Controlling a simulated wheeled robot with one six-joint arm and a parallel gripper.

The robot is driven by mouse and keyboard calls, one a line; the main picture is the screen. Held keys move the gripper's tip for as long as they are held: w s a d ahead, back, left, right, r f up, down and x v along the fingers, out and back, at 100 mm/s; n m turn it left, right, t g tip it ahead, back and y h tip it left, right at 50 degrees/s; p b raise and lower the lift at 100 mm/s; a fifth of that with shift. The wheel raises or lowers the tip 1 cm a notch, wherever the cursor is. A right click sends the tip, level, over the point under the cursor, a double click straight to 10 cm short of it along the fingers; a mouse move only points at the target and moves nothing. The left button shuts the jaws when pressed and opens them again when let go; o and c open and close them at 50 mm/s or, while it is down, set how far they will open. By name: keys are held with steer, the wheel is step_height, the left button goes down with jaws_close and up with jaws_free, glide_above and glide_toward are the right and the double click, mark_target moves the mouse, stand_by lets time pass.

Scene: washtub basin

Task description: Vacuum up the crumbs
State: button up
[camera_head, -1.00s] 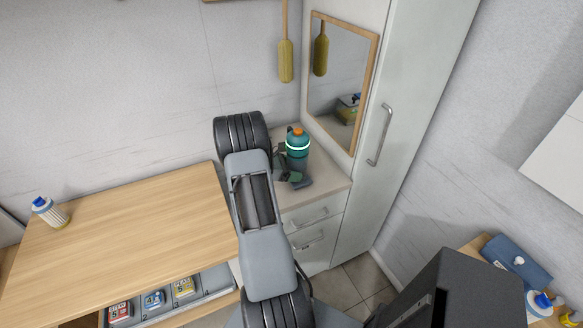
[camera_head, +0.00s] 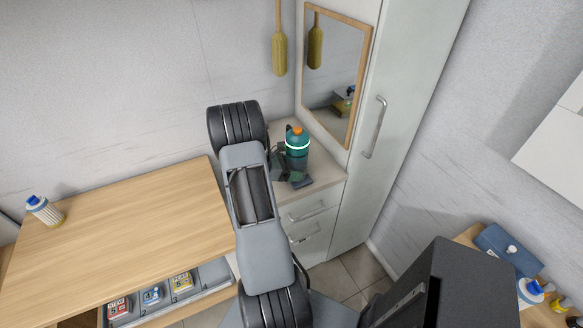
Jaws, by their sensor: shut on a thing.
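A teal device with an orange top and a pale band, apparently the handheld vacuum (camera_head: 297,144), stands upright over the small counter in the corner. My gripper (camera_head: 281,168) is at its lower left side, partly hidden behind my arm, and is shut on it. The dark lower part of the device is close to the counter top; I cannot tell whether it touches. I can make out no crumbs in this view. My arm hides part of the counter and the right end of the wooden table.
A wooden table (camera_head: 120,235) stands at left with a white, blue-capped bottle (camera_head: 44,211) on it. Below is an open drawer (camera_head: 205,278) with several small boxes. A mirror (camera_head: 338,75) and tall cabinet (camera_head: 385,150) border the counter (camera_head: 325,176). Floor tiles (camera_head: 350,275) show at the bottom.

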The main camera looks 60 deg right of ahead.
mark_target(292, 155)
steer(key=shift+r, duration=0.15)
steer(key=shift+r+p, duration=2.05)
steer(key=shift+r, duration=0.85)
